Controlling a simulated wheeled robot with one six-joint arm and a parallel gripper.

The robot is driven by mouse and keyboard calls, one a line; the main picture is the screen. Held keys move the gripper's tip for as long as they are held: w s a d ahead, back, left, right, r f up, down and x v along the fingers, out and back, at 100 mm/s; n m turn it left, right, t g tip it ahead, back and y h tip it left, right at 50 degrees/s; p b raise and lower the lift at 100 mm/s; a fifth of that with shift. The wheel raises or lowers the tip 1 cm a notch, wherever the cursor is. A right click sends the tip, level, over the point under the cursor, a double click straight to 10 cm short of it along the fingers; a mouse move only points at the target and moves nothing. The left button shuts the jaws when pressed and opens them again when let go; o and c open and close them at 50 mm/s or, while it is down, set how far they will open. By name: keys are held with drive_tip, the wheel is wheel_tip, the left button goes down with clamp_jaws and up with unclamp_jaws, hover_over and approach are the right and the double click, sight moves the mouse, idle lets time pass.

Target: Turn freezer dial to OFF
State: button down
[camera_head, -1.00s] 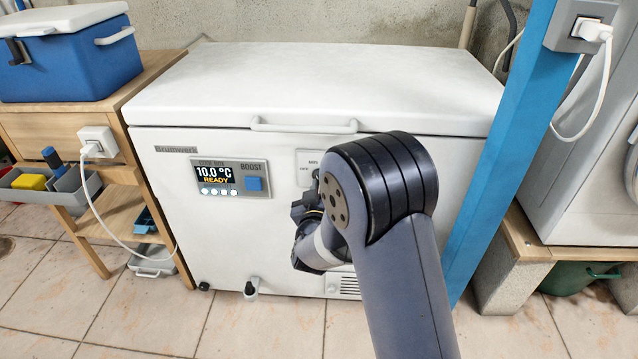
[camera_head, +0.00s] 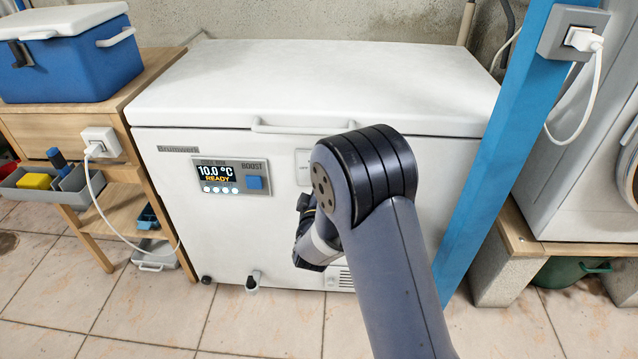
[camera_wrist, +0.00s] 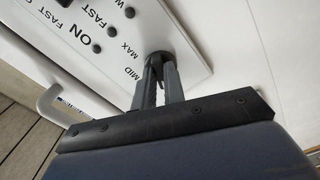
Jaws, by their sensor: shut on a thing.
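The white chest freezer (camera_head: 240,230) stands in the middle of the head view. In the wrist view the panel (camera_wrist: 185,30) shows tilted, with the words MID, MAX, ON and FAST and several small round dark marks. My gripper (camera_wrist: 157,65) is shut on the dark dial (camera_wrist: 160,55), which is mostly covered by the two fingers. The dial's pointer direction cannot be seen. In the head view the fingertips are hidden by my arm.
The freezer's display (camera_head: 217,178) reads 10.0 °C READY, beside a blue BOOST button (camera_head: 254,183). A lid handle (camera_head: 300,127) sticks out above the panel. A blue post (camera_head: 487,160) stands close on the right. A wooden bench (camera_head: 100,120) stands left.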

idle(0.6)
drive_tip(key=c, duration=1.5)
unclamp_jaws()
drive_tip(key=s, duration=0.5)
drive_tip(key=s+p, duration=0.1)
drive_tip(key=s, duration=0.4)
drive_tip(key=shift+s+a+p, duration=0.2)
drive_tip(key=shift+s+p, duration=0.1)
drive_tip(key=shift+s, duration=0.1)
drive_tip(key=w+b, duration=0.1)
drive_tip(key=w, duration=0.9)
drive_tip(key=shift+w+d+b, duration=0.2)
drive_tip(key=shift+w+b, duration=0.15)
drive_tip(key=shift+w, duration=0.05)
